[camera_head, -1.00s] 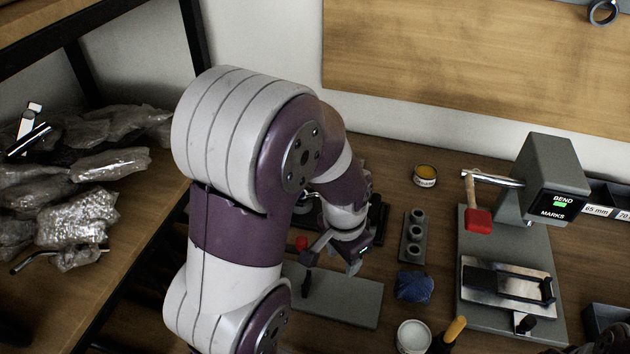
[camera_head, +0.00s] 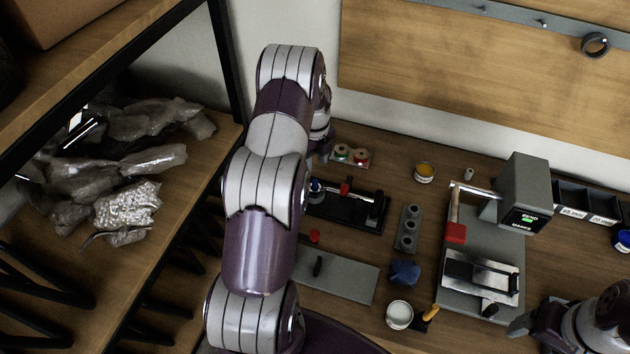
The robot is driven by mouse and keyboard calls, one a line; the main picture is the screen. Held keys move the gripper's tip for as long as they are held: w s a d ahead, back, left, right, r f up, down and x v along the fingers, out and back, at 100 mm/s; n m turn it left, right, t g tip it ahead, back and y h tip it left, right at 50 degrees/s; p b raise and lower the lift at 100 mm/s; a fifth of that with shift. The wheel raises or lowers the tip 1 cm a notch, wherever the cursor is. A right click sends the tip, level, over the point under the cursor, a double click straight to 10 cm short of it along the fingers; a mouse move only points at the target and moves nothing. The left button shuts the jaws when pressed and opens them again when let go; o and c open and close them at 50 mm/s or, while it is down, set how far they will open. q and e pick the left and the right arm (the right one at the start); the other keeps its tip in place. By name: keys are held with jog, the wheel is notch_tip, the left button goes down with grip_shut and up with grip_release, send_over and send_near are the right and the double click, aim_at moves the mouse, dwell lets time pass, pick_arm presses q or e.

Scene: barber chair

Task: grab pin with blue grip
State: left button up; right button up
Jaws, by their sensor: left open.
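A small blue part (camera_head: 316,186), which may be the blue grip of the pin, shows at the left end of a black fixture (camera_head: 363,216) on the bench. A red part (camera_head: 344,188) sits beside it. The pin's shaft cannot be made out. My left arm reaches up the middle of the picture, and my left gripper (camera_head: 325,149) is beyond the fixture's left end, partly hidden by the arm. It is open and appears to hold nothing. My right arm shows at the lower right corner; the state of its gripper (camera_head: 518,325) is unclear.
A grey plate (camera_head: 345,280) lies in front of the fixture. A grey block with holes (camera_head: 408,229), a blue cloth-like lump (camera_head: 405,272), a white jar (camera_head: 399,315) and a bending device (camera_head: 525,185) stand to the right. A shelf with plastic bags (camera_head: 130,205) is at left.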

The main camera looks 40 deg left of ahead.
aim_at(315, 181)
pick_arm(q)
notch_tip(315, 181, down, 8)
jog(key=p, duration=0.2)
jog(key=shift+w+a+r+p, duration=0.1)
jog(key=shift+r+p, duration=0.1)
jog(key=shift+p, duration=0.15)
grip_shut()
